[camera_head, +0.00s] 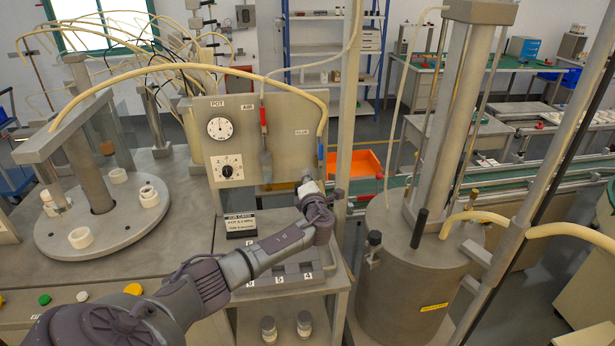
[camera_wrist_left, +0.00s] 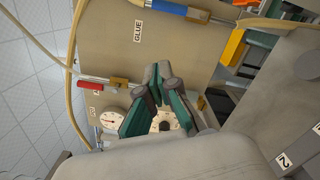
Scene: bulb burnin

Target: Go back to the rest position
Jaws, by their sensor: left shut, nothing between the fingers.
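My left arm reaches in from the lower left in the head view. Its gripper (camera_head: 307,187) is near the lower right part of the upright grey panel (camera_head: 285,105), in front of it. In the left wrist view the left gripper (camera_wrist_left: 158,72) has its dark green fingers drawn together at the tips, with nothing between them. The panel with its GLUE label shows behind the fingers there. My right gripper is not in either view.
The panel carries a dial gauge (camera_head: 220,128), a knob (camera_head: 227,170) and hoses. A job card (camera_head: 240,224) stands left of my forearm. A large grey tank (camera_head: 405,270) stands close on the right. A round plate with white rings (camera_head: 100,228) is at the left.

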